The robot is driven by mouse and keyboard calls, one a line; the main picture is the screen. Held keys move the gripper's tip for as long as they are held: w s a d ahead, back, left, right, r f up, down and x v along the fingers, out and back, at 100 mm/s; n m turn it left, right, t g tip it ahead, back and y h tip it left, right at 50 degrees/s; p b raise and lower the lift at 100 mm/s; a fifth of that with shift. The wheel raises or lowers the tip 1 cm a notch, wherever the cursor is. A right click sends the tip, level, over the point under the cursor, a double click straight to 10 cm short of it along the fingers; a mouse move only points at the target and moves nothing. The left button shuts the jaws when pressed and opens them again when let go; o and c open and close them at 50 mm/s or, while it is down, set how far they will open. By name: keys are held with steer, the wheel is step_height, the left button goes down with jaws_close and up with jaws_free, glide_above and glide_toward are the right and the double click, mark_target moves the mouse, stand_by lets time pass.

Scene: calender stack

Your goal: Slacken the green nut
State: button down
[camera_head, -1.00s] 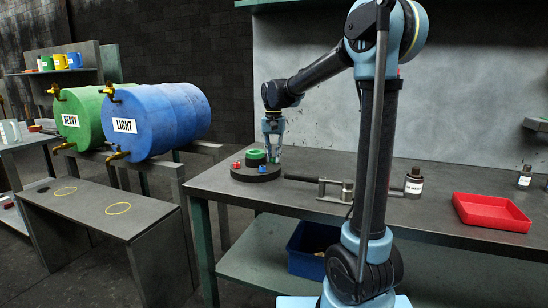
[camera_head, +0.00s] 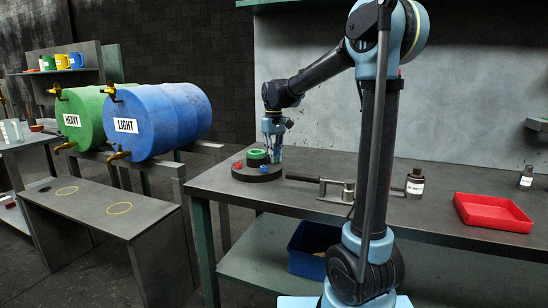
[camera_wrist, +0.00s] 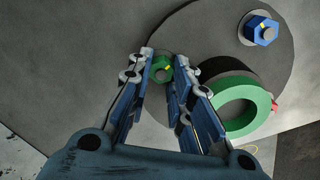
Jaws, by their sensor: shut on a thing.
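The green nut (camera_wrist: 161,72) shows in the wrist view between my fingertips, with a small yellow mark on it. My gripper (camera_wrist: 165,62) is shut on it from both sides. In the head view my gripper (camera_head: 275,156) points straight down at the far right side of the dark round plate (camera_head: 256,176), and the green nut is hidden there. The plate (camera_wrist: 190,40) also bears a blue nut (camera_wrist: 261,28) with a yellow mark and a red nut (camera_head: 237,165). A green ring (camera_wrist: 241,108) tops the black hub in the middle.
On the bench (camera_head: 215,187), a handled metal tool (camera_head: 330,187), a small dark bottle (camera_head: 415,182) and a red tray (camera_head: 493,211) lie right of the plate.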

steer(key=shift+d, duration=0.15)
stand_by(0.4)
steer(key=c, duration=1.4)
jaws_free()
steer(key=shift+c, duration=0.2)
steer(key=shift+w+r, duration=0.1)
steer(key=shift+r, duration=3.8)
